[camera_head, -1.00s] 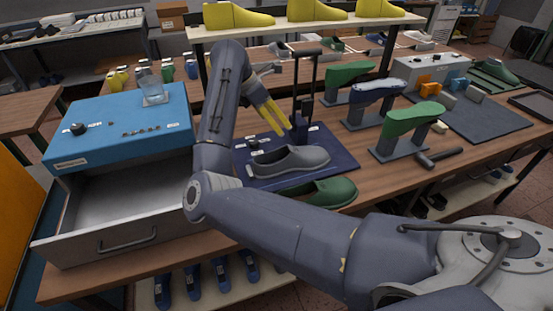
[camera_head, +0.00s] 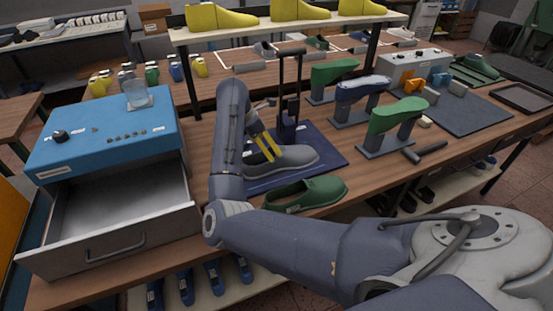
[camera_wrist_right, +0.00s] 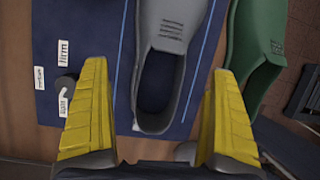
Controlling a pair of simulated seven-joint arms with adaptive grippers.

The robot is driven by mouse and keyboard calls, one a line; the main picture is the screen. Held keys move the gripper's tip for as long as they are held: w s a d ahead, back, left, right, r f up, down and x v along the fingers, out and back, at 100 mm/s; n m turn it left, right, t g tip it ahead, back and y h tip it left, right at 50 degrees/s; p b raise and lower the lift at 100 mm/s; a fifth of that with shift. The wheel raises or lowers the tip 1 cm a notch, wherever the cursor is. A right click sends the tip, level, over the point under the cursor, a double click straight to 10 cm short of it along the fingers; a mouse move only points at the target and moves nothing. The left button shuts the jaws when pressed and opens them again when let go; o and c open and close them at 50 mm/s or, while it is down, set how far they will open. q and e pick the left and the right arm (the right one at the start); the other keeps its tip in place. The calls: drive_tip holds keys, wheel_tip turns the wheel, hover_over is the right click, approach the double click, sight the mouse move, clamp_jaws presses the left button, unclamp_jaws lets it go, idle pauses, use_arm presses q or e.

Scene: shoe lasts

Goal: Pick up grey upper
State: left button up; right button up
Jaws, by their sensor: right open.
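The grey upper (camera_head: 284,160) lies on the dark blue mat (camera_head: 326,145) on the bench, and its open heel end faces my right gripper. My right gripper (camera_head: 264,150) has yellow fingers and stands at the upper's heel end. In the right wrist view the fingers (camera_wrist_right: 157,115) are wide apart, with the heel of the grey upper (camera_wrist_right: 163,95) between and just ahead of them. I cannot tell whether either finger touches it. My left gripper is not in view.
A green upper (camera_head: 306,193) lies right in front of the mat. A dark upright stand (camera_head: 290,100) rises behind the grey upper. An open drawer (camera_head: 118,205) is at left, and green lasts on stands (camera_head: 397,117) are at right. A hammer (camera_head: 425,152) lies near the front edge.

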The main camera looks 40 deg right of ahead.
drive_tip(key=shift+x, duration=2.8)
drive_tip(key=shift+a, duration=0.2)
drive_tip(key=c, duration=1.4)
drive_tip(key=shift+o, duration=0.2)
